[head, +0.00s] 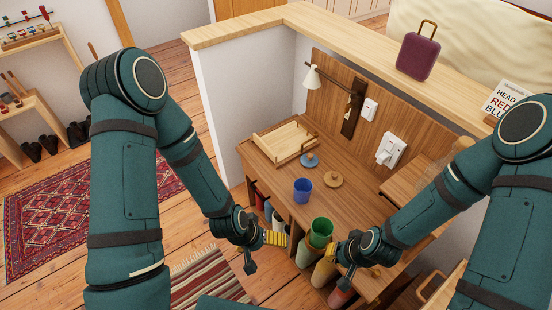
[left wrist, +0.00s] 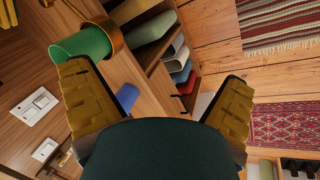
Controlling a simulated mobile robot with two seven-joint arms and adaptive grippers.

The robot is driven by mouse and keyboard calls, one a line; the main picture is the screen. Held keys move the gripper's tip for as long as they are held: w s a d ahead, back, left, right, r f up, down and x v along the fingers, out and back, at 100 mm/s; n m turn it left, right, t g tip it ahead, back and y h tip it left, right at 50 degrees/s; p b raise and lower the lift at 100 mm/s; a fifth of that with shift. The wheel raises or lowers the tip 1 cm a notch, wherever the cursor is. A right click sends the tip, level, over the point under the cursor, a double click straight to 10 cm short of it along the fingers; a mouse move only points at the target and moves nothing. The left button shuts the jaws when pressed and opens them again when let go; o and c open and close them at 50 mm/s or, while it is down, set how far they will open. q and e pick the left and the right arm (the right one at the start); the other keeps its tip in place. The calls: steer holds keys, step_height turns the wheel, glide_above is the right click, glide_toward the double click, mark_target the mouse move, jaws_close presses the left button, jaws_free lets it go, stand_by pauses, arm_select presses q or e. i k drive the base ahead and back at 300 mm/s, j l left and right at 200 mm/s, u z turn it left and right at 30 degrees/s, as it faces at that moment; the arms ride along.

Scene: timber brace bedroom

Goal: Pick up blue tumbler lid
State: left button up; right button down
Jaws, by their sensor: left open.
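The blue tumbler lid (head: 309,160) is a flat blue disc with a small knob, lying on the wooden desk (head: 280,176) just in front of the wooden tray. The blue tumbler (head: 302,190) stands open-topped nearer me, and a tan round lid (head: 333,180) lies to its right. My left gripper (head: 275,238) is beside the desk's near edge, apart from the lid. In the left wrist view it is open (left wrist: 156,78), with nothing between its fingers; the blue tumbler (left wrist: 127,97) shows partly beyond them. My right gripper (head: 334,250) is by the green tumbler; its opening is unclear.
A green tumbler (head: 320,232) stands near the desk's front edge, between my grippers. A wooden tray (head: 286,145) sits at the back left, under a wall lamp (head: 311,78). Shelves with several items are below the desk. The desk right of the tan lid is clear.

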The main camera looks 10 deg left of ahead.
mark_target(308, 160)
steer(key=z, duration=1)
steer(key=j+z, duration=0.15)
steer(key=z, duration=0.3)
steer(key=j+z, duration=0.2)
steer(key=z, duration=0.25)
steer(key=j+z, duration=0.15)
steer(key=z, duration=0.3)
steer(key=k+j+z, duration=0.15)
steer(key=j+z, duration=0.3)
steer(key=k+j+z, duration=0.2)
steer(key=z, duration=0.25)
steer(key=k+j+z, duration=0.55)
steer(key=k+j, duration=0.4)
steer(key=k, duration=0.15)
steer(key=k+j, duration=0.3)
steer(key=k+j+z, duration=0.1)
steer(key=k+j, duration=0.15)
steer(key=k, duration=0.25)
